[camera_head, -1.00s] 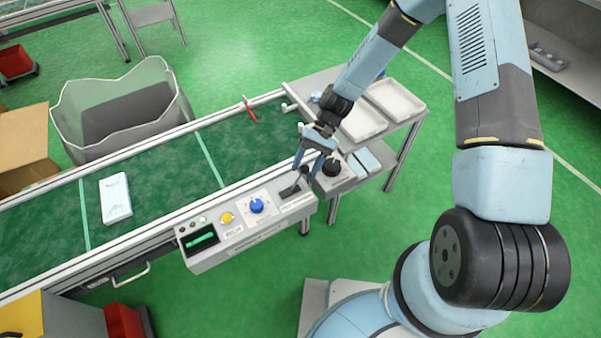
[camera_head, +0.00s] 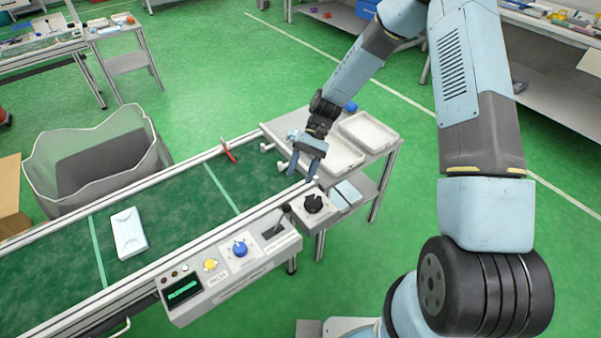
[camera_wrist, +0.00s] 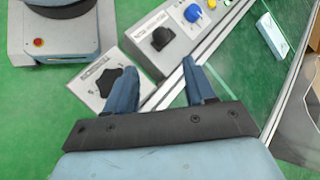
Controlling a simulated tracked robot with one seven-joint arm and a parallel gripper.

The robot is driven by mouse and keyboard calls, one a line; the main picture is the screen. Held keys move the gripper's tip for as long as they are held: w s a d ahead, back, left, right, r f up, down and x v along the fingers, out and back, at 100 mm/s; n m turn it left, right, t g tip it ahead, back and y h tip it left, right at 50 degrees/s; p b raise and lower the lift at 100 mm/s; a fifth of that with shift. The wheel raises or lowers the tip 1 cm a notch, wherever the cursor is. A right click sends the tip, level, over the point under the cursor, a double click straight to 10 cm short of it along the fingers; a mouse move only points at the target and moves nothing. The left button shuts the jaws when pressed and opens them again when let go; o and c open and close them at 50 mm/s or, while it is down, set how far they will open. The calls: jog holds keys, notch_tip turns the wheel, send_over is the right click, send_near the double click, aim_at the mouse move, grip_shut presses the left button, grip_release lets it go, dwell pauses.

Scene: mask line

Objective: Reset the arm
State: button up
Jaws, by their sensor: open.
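My gripper (camera_head: 305,166) is open and empty. It is above the right end of the conveyor, near the control panel (camera_head: 228,278) and the small box with a black star-shaped knob (camera_head: 313,203). In the wrist view my gripper (camera_wrist: 158,82) shows two blue fingers spread apart with nothing between them. Beyond the fingers are the black knob (camera_wrist: 102,82) and the black lever (camera_wrist: 160,38) on the panel. The lever in the head view (camera_head: 279,222) stands tilted up, apart from my fingers.
A white pack (camera_head: 128,233) lies on the green conveyor belt (camera_head: 175,208). White trays (camera_head: 368,130) stand on a side table close behind my gripper. A grey bin (camera_head: 95,165) is behind the conveyor. A red piece (camera_head: 229,153) sits at the belt's far rail.

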jog(key=s+d+r+t+h, duration=0.1)
jog(key=d+r+t, duration=0.1)
jog(key=d+r, duration=0.45)
jog(key=d+r+t+h, duration=0.1)
jog(key=d+r+t, duration=0.2)
jog(key=r, duration=0.7)
jog(key=s+d+r+t+h, duration=0.1)
jog(key=d+r+t, duration=0.1)
jog(key=d+r, duration=0.5)
jog(key=s+d+r+m+t, duration=0.1)
jog(key=s+d+r+t, duration=0.2)
jog(key=s+d+r, duration=0.2)
jog(key=s+d+r+m+t+h, duration=0.1)
jog(key=s+d+r+t, duration=0.3)
jog(key=s+r, duration=0.7)
jog(key=shift+s+d+r, duration=0.2)
jog(key=shift+d, duration=0.2)
jog(key=shift+c, duration=1)
jog(key=shift+a, duration=0.1)
